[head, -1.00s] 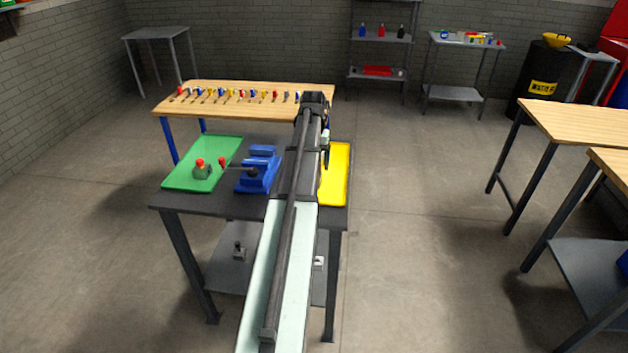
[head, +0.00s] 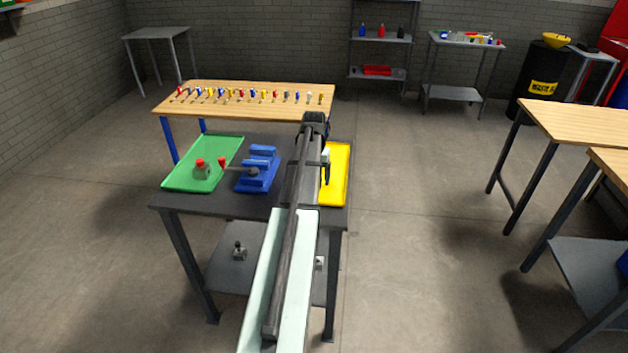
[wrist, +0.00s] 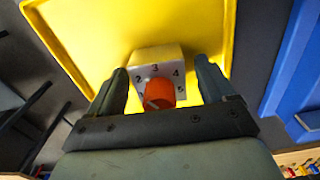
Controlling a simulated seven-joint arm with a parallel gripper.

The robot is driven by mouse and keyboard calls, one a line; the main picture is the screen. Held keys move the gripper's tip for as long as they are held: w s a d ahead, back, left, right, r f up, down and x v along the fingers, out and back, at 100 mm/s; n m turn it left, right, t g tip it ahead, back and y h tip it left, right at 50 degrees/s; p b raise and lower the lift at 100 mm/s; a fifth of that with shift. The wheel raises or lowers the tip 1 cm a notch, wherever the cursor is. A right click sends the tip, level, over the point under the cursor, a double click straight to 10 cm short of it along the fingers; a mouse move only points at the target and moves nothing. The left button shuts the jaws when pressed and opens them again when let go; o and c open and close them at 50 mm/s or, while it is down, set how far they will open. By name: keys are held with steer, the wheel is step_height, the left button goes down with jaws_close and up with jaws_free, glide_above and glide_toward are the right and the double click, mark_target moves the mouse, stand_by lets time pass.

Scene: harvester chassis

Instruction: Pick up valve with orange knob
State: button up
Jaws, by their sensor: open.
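The valve is a pale block with printed numbers and an orange knob (wrist: 159,93). In the wrist view it sits on the yellow tray (wrist: 95,35), between the two fingers of my gripper (wrist: 163,82). The fingers are open, one on each side of the block, with a visible gap on both sides. In the head view my gripper (head: 327,170) is over the left part of the yellow tray (head: 340,184). My arm hides part of that tray, and the orange knob cannot be made out there.
A blue vise (head: 258,172) stands left of my arm on the dark table. A green tray (head: 190,178) with a red-knobbed part (head: 201,169) lies further left. A wooden table (head: 250,97) with a row of small tools stands behind. The yellow tray's right side looks clear.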

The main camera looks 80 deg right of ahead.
steer(key=c, duration=1.3)
steer(key=shift+r, duration=0.15)
